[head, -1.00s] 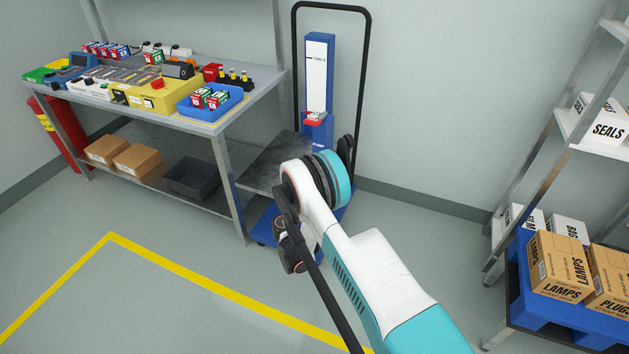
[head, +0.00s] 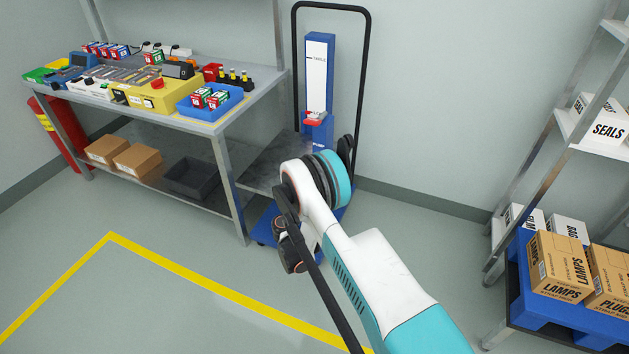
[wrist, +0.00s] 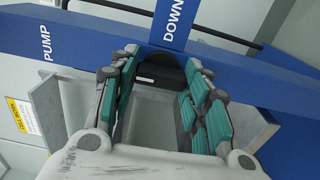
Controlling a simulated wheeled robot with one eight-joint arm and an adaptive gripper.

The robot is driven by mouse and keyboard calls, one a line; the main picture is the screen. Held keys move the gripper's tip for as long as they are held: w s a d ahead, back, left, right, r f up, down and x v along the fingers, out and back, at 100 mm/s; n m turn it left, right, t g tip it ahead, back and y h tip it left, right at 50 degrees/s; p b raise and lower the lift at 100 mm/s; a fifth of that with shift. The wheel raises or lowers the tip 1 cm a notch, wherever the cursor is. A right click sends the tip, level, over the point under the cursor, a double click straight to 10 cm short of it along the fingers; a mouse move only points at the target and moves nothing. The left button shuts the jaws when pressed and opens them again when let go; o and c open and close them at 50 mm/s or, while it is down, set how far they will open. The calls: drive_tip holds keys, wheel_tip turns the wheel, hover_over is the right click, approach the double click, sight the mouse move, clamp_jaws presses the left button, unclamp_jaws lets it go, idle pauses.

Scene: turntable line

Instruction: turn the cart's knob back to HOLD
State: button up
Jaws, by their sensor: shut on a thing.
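The cart (head: 320,60) stands against the wall, with a blue column, a black push handle and a grey table top. In the wrist view, the cart's dark knob (wrist: 160,72) sits on a blue panel (wrist: 90,42) lettered PUMP and DOWN. My gripper (wrist: 161,60) is shut on the knob, with one teal-padded finger on each side of it. HOLD lettering is not in sight, and the knob's pointer cannot be made out. In the head view, my arm hides the gripper and the knob.
A workbench (head: 262,95) with a blue tray (head: 232,103) and devices stands left of the cart. A shelf rack (head: 535,185) with boxes and a blue pallet (head: 530,295) stands at the right. Clear floor lies in front, with a yellow line (head: 200,279).

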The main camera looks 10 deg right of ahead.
drive_tip(key=o, duration=1.1)
drive_tip(key=shift+c, duration=0.2)
